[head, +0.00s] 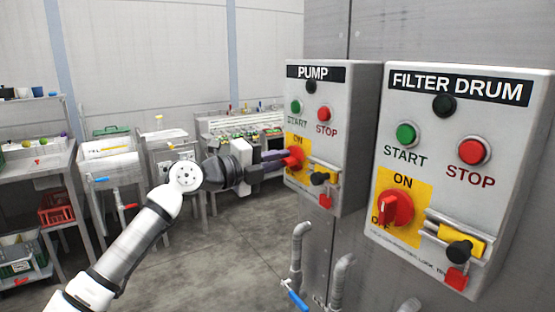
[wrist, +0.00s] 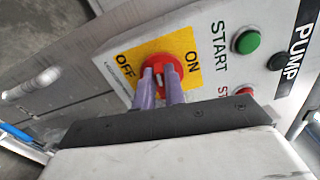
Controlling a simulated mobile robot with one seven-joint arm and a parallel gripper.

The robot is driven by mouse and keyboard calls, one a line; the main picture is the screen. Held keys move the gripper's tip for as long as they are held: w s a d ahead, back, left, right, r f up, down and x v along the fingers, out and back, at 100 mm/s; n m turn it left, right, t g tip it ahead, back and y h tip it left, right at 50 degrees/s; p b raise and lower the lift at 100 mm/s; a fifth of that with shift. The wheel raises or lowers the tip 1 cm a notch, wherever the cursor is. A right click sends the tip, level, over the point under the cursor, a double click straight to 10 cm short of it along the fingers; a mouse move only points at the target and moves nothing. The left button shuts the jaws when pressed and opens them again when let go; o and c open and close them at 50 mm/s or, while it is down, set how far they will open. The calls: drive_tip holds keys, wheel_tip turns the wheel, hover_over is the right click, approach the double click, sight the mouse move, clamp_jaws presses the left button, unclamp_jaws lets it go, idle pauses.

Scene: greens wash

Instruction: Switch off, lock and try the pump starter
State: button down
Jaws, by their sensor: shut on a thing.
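The pump starter (head: 335,130) is a grey box labelled PUMP, with green START (head: 296,106) and red STOP (head: 323,114) buttons. My gripper (head: 283,160) reaches it from the left and is shut on its red rotary switch (head: 296,155). In the wrist view the two purple fingers hold the raised bar of the red switch (wrist: 174,78), on a yellow plate with OFF at left and ON at right. The fingers partly hide the switch, so I cannot tell its exact setting. Beside it are a yellow slide with a black knob (head: 318,178) and a red tag (head: 325,201).
The similar FILTER DRUM starter (head: 450,130) hangs close at the right, with its red switch (head: 396,208) and black knob (head: 460,250). Pipes with a blue lever (head: 297,299) stand below. Steel benches line the back left; open floor lies between.

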drive_tip(key=shift+n, duration=0.9)
drive_tip(key=c, duration=1.5)
unclamp_jaws()
drive_tip(key=b+v, duration=0.4)
drive_tip(key=v, duration=0.9)
drive_tip(key=shift+s+a, duration=0.2)
drive_tip(key=shift+a, duration=0.15)
